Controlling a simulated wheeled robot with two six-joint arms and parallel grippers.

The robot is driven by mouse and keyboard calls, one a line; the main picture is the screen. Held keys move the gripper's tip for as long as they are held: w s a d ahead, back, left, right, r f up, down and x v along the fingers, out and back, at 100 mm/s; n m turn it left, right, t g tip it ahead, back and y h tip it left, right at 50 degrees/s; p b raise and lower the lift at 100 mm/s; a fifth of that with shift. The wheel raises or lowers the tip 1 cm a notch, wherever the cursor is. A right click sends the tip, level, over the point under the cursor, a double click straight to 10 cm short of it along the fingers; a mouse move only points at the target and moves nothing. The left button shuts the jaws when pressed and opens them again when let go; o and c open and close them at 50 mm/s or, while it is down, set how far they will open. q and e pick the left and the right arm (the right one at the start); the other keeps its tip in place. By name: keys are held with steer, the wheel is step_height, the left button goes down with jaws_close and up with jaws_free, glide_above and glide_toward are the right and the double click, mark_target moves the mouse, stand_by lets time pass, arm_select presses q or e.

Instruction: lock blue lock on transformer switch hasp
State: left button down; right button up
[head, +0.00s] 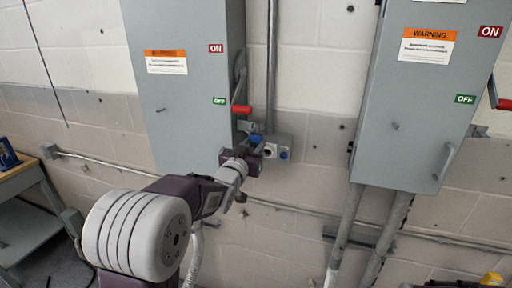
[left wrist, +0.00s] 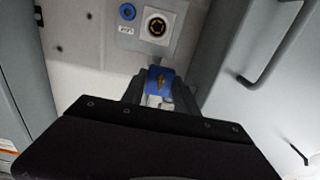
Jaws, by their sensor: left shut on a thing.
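The blue lock (left wrist: 160,80) is held between the fingers of my left gripper (left wrist: 153,98) in the left wrist view. In the head view the left gripper (head: 250,150) is at the lower right edge of the left grey switch box (head: 190,100), and a bit of blue lock (head: 255,139) shows at it. The red switch handle (head: 241,109) is just above, near the green OFF label. The hasp cannot be made out clearly behind the gripper. My right gripper is not in view.
A grey socket plate (head: 283,147) with a blue button is on the wall just right of the gripper; it also shows in the left wrist view (left wrist: 148,25). A second switch box (head: 420,100) hangs at the right. Conduits run between and below the boxes.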

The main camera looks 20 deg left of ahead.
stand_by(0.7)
arm_select(q)
steer(key=shift+a, duration=0.15)
stand_by(0.5)
steer(key=shift+a, duration=0.45)
steer(key=shift+f+b, duration=1)
steer(key=shift+b, duration=0.25)
stand_by(0.4)
steer(key=c, duration=0.9)
jaws_free()
steer(key=shift+o, duration=0.2)
